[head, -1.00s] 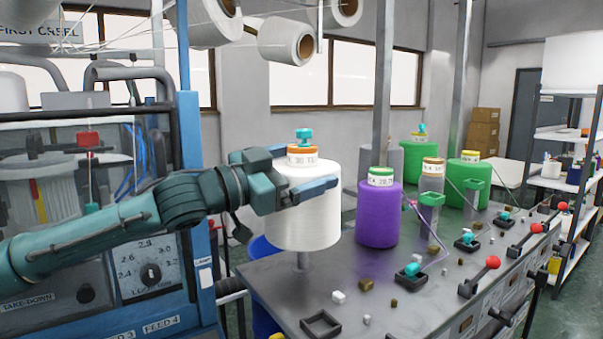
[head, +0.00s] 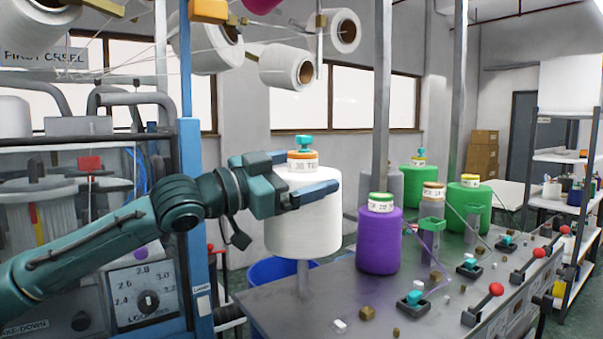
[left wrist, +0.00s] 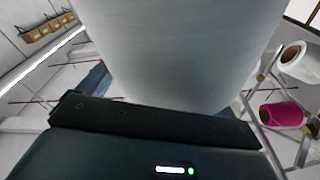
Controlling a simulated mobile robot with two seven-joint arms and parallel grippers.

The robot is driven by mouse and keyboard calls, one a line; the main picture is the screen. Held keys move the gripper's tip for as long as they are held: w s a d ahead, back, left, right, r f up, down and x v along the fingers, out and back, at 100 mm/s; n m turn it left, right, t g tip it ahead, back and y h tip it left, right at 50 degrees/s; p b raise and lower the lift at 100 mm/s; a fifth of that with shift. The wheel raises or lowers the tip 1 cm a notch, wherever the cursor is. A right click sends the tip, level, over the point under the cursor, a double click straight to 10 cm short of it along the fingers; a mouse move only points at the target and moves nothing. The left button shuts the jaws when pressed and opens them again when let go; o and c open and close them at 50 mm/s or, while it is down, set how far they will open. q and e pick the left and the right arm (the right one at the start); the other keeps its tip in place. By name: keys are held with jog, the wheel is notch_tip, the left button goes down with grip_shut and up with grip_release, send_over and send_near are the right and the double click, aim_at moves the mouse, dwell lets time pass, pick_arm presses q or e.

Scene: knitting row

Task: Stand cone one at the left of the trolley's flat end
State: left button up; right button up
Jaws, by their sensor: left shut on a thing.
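A large white yarn cone (head: 303,232) with an orange band, a printed label and a teal piece on top is held upright in the head view. My left gripper (head: 312,193) is shut on its upper side, coming in from the left. In the left wrist view the pale cone (left wrist: 180,50) fills the middle above the dark gripper. Whether the post reaches into the cone is hidden. My right gripper is not in view.
A purple cone (head: 380,242) stands right of the white one, with green cones (head: 468,210) farther back. Small blocks (head: 367,313) and red-knobbed levers (head: 496,290) are on the trolley. A blue bin (head: 275,271) is behind its left end. A blue machine post (head: 192,170) stands at left.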

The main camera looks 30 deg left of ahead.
pick_arm(q)
notch_tip(320, 180, up, 14)
dwell(1.1)
jog(key=shift+r, duration=0.1)
